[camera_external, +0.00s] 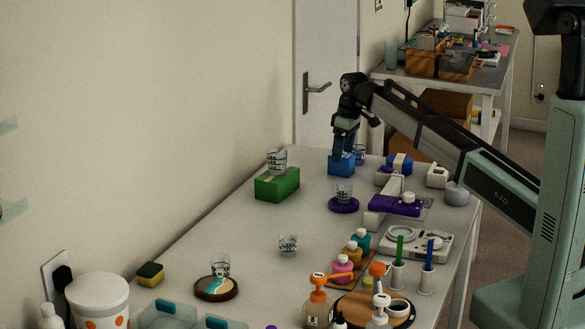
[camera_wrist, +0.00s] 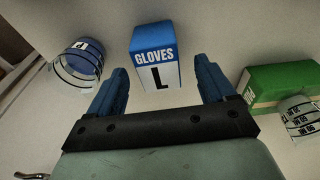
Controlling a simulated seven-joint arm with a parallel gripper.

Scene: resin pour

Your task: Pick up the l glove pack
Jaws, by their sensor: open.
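The L glove pack (camera_wrist: 153,48) is a small blue and white box. Its label reads "GLOVES" and a large "L" in the wrist view. In the outside view the pack (camera_external: 341,167) stands at the far end of the long white table. My gripper (camera_external: 343,150) points down just over it. In the wrist view my gripper (camera_wrist: 161,76) is open, with its blue fingers apart and the pack showing in the gap between them. I cannot tell whether the fingers touch it.
A clear marked cup with blue at it (camera_wrist: 78,66) is close on one side of the pack. A cup stands on a purple disc (camera_external: 343,205) nearby. The table's middle left is mostly clear.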

